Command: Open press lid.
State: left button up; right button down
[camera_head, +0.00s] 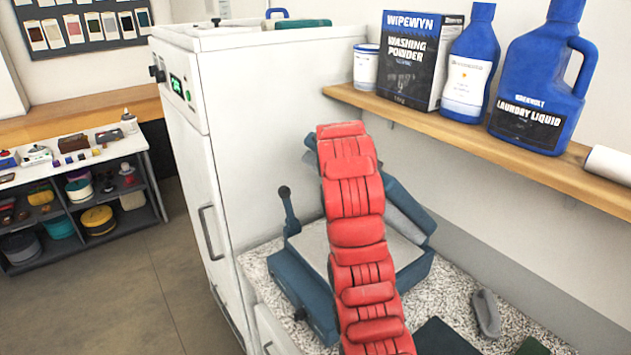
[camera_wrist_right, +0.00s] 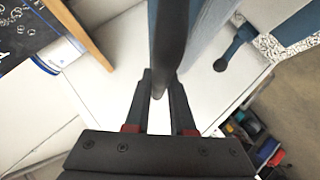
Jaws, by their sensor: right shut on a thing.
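The blue press (camera_head: 290,290) stands on a speckled counter, its pale plate (camera_head: 312,240) partly uncovered. Its lid (camera_head: 408,200) is raised and tilted toward the wall; my red right arm hides much of it. In the right wrist view the lid is a blue panel (camera_wrist_right: 208,45) with a dark bar (camera_wrist_right: 170,45) along it. My right gripper (camera_wrist_right: 160,88) is shut on this dark bar; in the head view the gripper is mostly hidden behind the arm. A side lever with a dark knob (camera_head: 284,192) stands at the press's left, also in the wrist view (camera_wrist_right: 222,64). My left gripper is not in view.
A white cabinet machine (camera_head: 250,110) stands close left of the press. A wooden shelf (camera_head: 450,130) above right holds a washing powder box (camera_head: 410,60), blue bottles and a roll. A grey item (camera_head: 487,312) lies on the counter right of the press. Floor at left is clear.

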jog(key=d+r, duration=0.1)
jog(key=w+d+r, duration=0.2)
jog(key=shift+w+d+r, duration=0.25)
jog(key=shift+d+r, duration=0.05)
jog(key=shift+w+d+r, duration=0.25)
jog(key=shift+w+d, duration=0.05)
jog(key=shift+d, duration=0.1)
jog(key=c, duration=0.8)
grip_release()
jog(key=shift+o, duration=0.2)
